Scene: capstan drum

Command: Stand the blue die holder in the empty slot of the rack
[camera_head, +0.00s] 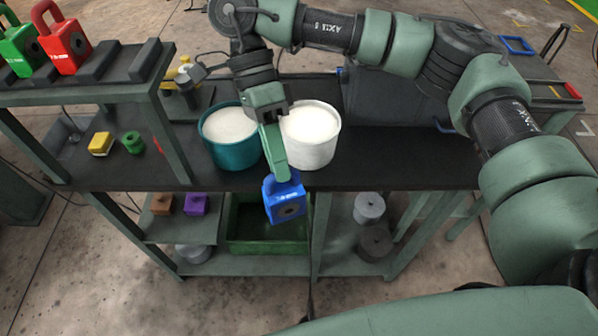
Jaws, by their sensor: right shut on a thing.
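The blue die holder (288,206) hangs from my right gripper (280,174), which is shut on its handle. It is in front of the bench's front edge, with a round dark hole in its face. The rack (70,92) stands at the upper left. A green die holder (17,52) and a red die holder (66,52) stand upright in it, between dark ridges. An empty slot (119,66) shows right of the red one, between two ridges. The blue holder is well to the right of the rack and apart from it. My left gripper is not in view.
A teal bucket (216,157) and a white bucket (312,157), both with white contents, stand on the dark bench (400,160) close behind the gripper. A yellow block (100,144) and a small green part (132,142) lie under the rack. A green crate (262,238) sits below.

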